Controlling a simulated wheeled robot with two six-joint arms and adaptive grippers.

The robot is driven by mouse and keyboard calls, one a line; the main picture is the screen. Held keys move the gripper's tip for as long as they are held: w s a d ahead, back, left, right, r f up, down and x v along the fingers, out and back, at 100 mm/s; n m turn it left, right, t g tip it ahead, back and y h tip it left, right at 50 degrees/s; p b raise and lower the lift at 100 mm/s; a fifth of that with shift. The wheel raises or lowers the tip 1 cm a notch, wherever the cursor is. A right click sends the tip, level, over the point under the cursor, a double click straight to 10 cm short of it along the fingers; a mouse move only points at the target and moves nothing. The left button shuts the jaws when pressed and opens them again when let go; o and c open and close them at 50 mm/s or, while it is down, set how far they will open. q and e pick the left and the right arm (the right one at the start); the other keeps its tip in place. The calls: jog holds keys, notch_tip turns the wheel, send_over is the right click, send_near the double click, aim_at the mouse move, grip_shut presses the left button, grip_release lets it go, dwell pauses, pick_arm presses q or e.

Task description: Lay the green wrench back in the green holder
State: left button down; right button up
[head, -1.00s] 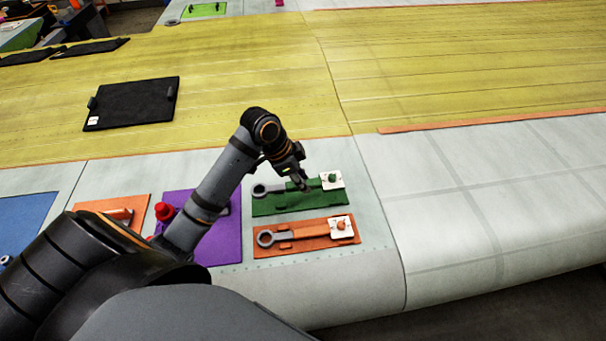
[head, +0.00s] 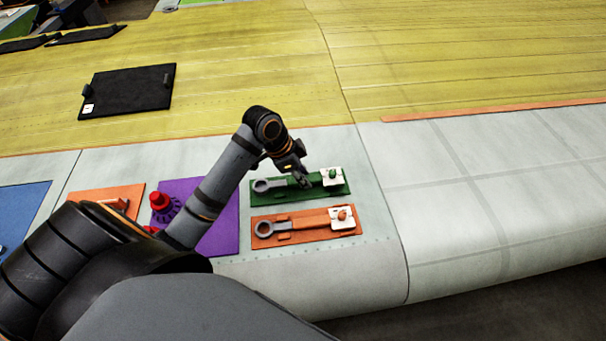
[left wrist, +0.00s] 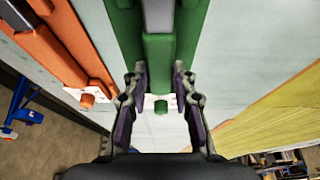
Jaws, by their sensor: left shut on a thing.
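The green wrench has a grey ring end (head: 262,186) and a green handle (left wrist: 160,50). It lies lengthwise over the green holder (head: 286,201), ring end to the left, and looks down at the board or very close to it. The holder carries a white block with a green knob (head: 332,176) at its right end. My left gripper (head: 304,181) is over the handle near this block. In the left wrist view its fingers (left wrist: 160,78) stand on both sides of the handle and hold it. Any gap under the wrench is hidden. My right gripper is not in view.
An orange holder (head: 300,239) with an orange wrench (head: 264,228) lies just in front. A purple mat (head: 220,232) with a red-topped part (head: 159,201) is to the left, partly behind my arm. The pale wing panel (head: 480,190) to the right is clear.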

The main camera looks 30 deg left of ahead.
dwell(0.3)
pick_arm(q)
jog(key=shift+f, duration=0.6)
jog(key=c, duration=1)
grip_release()
jog(key=shift+v, duration=6)
